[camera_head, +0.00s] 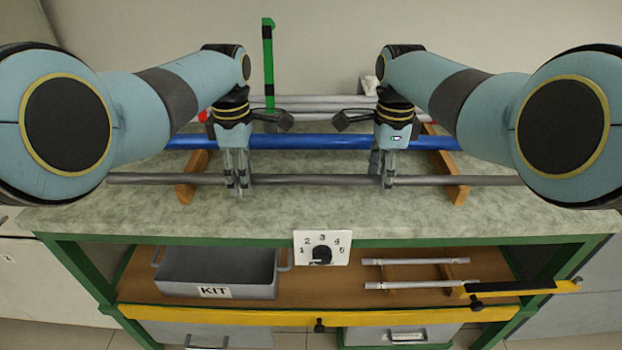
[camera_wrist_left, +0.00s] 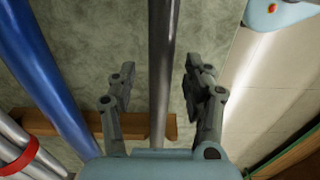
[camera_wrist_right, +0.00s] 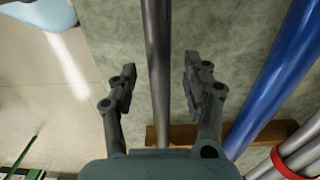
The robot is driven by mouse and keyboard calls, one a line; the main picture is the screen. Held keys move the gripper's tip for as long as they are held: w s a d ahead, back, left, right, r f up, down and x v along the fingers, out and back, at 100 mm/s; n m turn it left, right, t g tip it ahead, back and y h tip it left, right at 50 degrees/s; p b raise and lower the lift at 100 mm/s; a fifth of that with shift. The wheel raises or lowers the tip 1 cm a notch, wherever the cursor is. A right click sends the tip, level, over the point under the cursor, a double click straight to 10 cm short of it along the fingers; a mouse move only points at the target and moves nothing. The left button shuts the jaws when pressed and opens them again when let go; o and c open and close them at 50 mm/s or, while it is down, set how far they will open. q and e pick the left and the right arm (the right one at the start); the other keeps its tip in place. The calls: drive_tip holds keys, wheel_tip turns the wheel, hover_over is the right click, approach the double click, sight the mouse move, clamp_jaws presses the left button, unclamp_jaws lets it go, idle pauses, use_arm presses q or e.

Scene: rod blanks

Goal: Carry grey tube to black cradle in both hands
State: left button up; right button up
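The grey tube (camera_head: 318,180) lies level across two wooden rests near the front of the worktop. My left gripper (camera_head: 237,187) and right gripper (camera_head: 386,184) are over it, left and right of its middle. In the left wrist view the tube (camera_wrist_left: 163,55) runs between open fingers (camera_wrist_left: 157,88), with gaps on both sides. In the right wrist view the tube (camera_wrist_right: 158,55) also passes between open fingers (camera_wrist_right: 157,85). I cannot make out a black cradle for certain in any view.
A blue tube (camera_head: 320,141) lies just behind the grey one. Wooden rests (camera_head: 186,190) carry the tubes; paler tubes with red bands lie further back. A green-and-black post (camera_head: 268,60) stands behind. A grey KIT bin (camera_head: 215,279) and a dial (camera_head: 321,253) are below.

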use_arm(q)
clamp_jaws()
use_arm(e)
clamp_jaws()
use_arm(q)
drive_tip(key=shift+r, duration=0.1)
use_arm(e)
drive_tip(key=shift+r, duration=0.1)
